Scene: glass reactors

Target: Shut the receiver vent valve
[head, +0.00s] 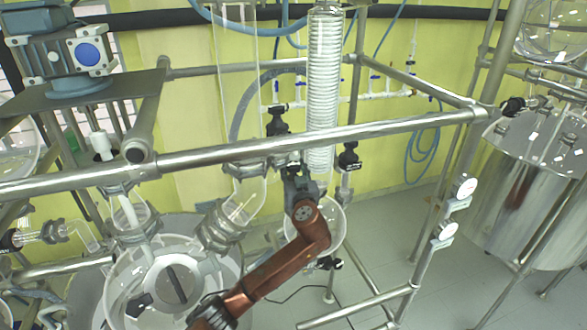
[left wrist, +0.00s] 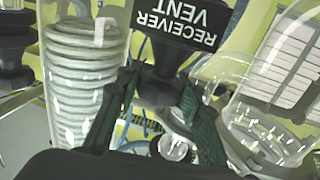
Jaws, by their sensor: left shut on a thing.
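The receiver vent valve (left wrist: 163,72) has a black knob below a black label (left wrist: 182,32) that reads "RECEIVER VENT", upside down in the left wrist view. My left gripper (left wrist: 160,100) has its dark fingers on either side of this knob and is shut on it. In the head view, my left gripper (head: 295,172) is at the end of the copper-coloured arm, just below the front steel rail and beside the coil condenser. It largely hides the valve there. I cannot tell how far the valve is turned. My right gripper is not in view.
The glass coil condenser (head: 323,90) stands close beside my gripper, with a round glass receiver (head: 318,228) below. Black knobs (head: 278,120) and (head: 348,158) flank the spot. The steel rail (head: 400,128) crosses in front. A glass reactor (head: 215,270) stands lower left.

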